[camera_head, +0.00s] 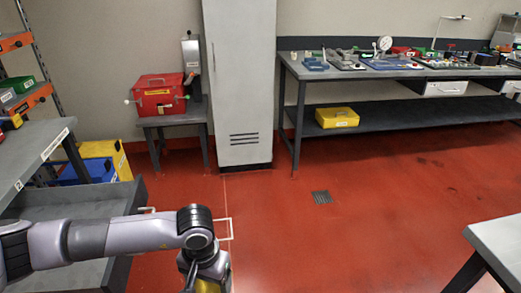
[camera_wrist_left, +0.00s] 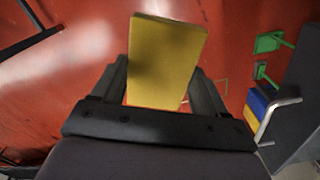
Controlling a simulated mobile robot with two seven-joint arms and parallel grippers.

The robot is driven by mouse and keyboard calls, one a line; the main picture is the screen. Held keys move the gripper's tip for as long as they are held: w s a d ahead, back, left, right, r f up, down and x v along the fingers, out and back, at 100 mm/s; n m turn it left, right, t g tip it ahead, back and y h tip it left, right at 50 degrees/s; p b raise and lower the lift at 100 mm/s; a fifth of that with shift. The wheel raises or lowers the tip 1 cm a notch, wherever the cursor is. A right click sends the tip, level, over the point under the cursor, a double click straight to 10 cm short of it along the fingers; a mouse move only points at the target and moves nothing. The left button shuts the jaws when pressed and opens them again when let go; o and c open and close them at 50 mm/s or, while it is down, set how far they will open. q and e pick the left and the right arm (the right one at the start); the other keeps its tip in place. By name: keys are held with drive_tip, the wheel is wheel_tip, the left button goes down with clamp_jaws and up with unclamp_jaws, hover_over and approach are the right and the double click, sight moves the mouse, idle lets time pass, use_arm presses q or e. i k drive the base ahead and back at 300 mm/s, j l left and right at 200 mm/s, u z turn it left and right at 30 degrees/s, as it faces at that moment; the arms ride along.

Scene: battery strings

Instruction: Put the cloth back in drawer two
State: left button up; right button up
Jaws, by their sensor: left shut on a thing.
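A yellow, flat, rectangular piece that looks like the folded cloth (camera_wrist_left: 168,58) stands between the fingers of my left gripper (camera_wrist_left: 160,90) in the left wrist view. My left gripper is shut on it. In the head view, the gripper (camera_head: 205,284) is at the bottom edge, and only a bit of the yellow cloth (camera_head: 208,286) shows there. An open grey drawer (camera_head: 70,195) is at the left, below the workbench, and my left arm crosses in front of it. The gripper is to the right of the drawer, over the red floor. The drawer's number cannot be read. My right gripper is out of view.
The workbench (camera_head: 35,150) is above the drawer. Yellow (camera_head: 108,154) and blue (camera_head: 88,171) bins stand behind it. A tall grey cabinet (camera_head: 240,80) and a long bench (camera_head: 400,72) line the wall. A table corner (camera_head: 500,236) is at the right. The middle floor is clear.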

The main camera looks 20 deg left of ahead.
sight(80, 215)
drive_tip(key=i+u, duration=0.25)
drive_tip(key=i, duration=0.7)
drive_tip(key=i+l+u, duration=0.2)
drive_tip(key=i, duration=0.8)
drive_tip(key=i+u, duration=0.25)
drive_tip(key=i, duration=0.2)
drive_tip(key=i+u, duration=0.25)
drive_tip(key=i, duration=0.2)
drive_tip(key=i+u, duration=0.25)
drive_tip(key=i, duration=0.15)
drive_tip(key=i+u, duration=0.25)
drive_tip(key=i, duration=0.15)
drive_tip(key=u, duration=1.95)
